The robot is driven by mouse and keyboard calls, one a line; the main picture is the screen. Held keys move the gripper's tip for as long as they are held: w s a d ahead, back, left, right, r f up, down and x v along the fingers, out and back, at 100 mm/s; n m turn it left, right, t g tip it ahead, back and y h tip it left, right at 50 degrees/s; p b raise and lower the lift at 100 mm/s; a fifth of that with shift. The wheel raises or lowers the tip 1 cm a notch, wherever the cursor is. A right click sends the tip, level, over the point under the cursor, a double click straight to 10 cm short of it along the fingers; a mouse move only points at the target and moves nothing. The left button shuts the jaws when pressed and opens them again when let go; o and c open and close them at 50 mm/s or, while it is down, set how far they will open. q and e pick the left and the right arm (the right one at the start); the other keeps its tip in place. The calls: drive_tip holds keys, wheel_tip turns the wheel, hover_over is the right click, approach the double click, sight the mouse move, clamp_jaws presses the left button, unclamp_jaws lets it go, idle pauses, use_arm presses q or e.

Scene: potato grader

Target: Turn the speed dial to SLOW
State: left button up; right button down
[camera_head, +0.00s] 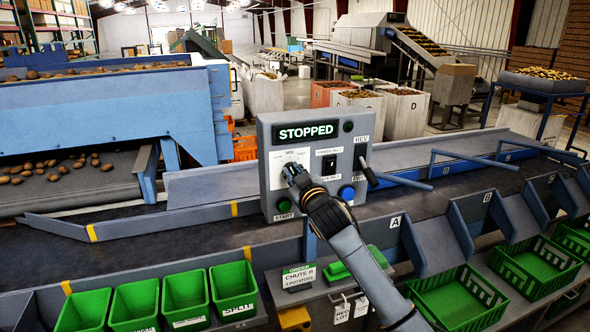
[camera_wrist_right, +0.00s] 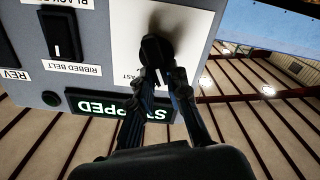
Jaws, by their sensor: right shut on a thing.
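The grey control box (camera_head: 265,150) stands at the centre of the head view, its display (camera_head: 306,131) reading STOPPED. My right gripper (camera_head: 297,176) is at the dial plate (camera_head: 276,160) on the left of the panel and mostly covers the dial there. In the right wrist view, the panel appears upside down and my right gripper (camera_wrist_right: 161,82) is shut on the black speed dial (camera_wrist_right: 156,48). FAST is legible on the white plate beside it. SLOW cannot be read, and the dial's exact setting is unclear. My left gripper is not in view.
The panel also has a green START button (camera_head: 284,205), a black rocker switch (camera_head: 329,165), a blue button (camera_head: 346,192) and a lever (camera_head: 368,172) at right. Green crates (camera_head: 455,300) and green bins (camera_head: 183,300) stand in front. Potatoes lie on the belt at left.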

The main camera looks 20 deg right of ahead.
drive_tip(key=shift+a+f+n+p, duration=0.15)
drive_tip(key=shift+n+p, duration=0.25)
drive_tip(key=shift+n, duration=1.1)
drive_tip(key=c, duration=1.3)
unclamp_jaws()
drive_tip(key=shift+s, duration=0.1)
drive_tip(key=s, duration=1.1)
drive_tip(key=shift+s+d, duration=0.2)
drive_tip(key=shift+s, duration=0.2)
